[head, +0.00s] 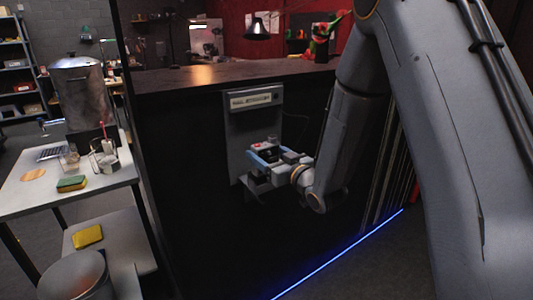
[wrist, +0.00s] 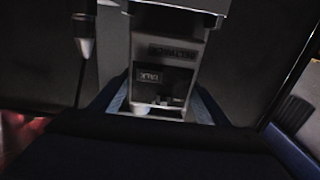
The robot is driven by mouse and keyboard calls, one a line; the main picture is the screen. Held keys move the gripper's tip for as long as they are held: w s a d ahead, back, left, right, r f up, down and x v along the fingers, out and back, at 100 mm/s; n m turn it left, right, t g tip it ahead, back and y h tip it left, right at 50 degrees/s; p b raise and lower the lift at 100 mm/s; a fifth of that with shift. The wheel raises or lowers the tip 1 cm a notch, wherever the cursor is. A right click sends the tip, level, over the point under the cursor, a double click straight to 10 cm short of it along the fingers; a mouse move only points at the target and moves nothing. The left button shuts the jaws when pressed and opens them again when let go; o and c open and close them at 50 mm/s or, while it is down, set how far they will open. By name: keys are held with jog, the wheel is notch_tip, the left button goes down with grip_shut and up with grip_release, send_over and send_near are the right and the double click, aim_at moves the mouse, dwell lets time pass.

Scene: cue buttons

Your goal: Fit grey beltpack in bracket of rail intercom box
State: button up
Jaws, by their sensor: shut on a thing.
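The rail intercom box (head: 239,133) is a grey upright panel on the dark counter front, with a lettered plate across its top. My gripper (head: 267,157), with blue on its fingers, is at the lower part of this panel. In the wrist view the blue-edged fingers (wrist: 160,108) stand on both sides of a grey block, which I take as the beltpack (wrist: 145,98), with a dark lettered patch. My gripper is shut on it. The bracket is mostly hidden, so I cannot tell whether the beltpack is seated.
A dark cable with a thick end (wrist: 84,45) hangs at the left in the wrist view. The counter (head: 200,78) rises behind my arm. A white table (head: 60,185) with sponges, cups and a large metal pot (head: 78,90) stands at the left. A blue light strip (head: 340,252) runs along the counter's foot.

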jog(key=shift+f+b, duration=1.75)
jog(key=shift+f, duration=0.7)
jog(key=o, duration=1.3)
jog(key=s+d+f+m+g+h+b, duration=0.1)
jog(key=s+d+f+m+g+h, duration=0.2)
jog(key=s+d, duration=0.4)
jog(key=s+d+f+m+g+h+b, duration=0.1)
jog(key=s+d+f+g+h, duration=0.3)
jog(key=d, duration=0.5)
jog(key=s+d+m+g+h, duration=0.1)
jog(key=s+g, duration=0.1)
jog(key=s, duration=0.5)
jog(key=s+d+m+g+h, duration=0.1)
jog(key=s+g, duration=0.2)
jog(key=s, duration=0.4)
jog(key=s+d+f+g+h, duration=0.1)
jog(key=s+g, duration=0.1)
jog(key=s, duration=0.5)
jog(key=shift+s+d+f+m+g, duration=0.1)
jog(key=shift+s+d+m+g, duration=0.1)
jog(key=shift+d+m+g, duration=0.15)
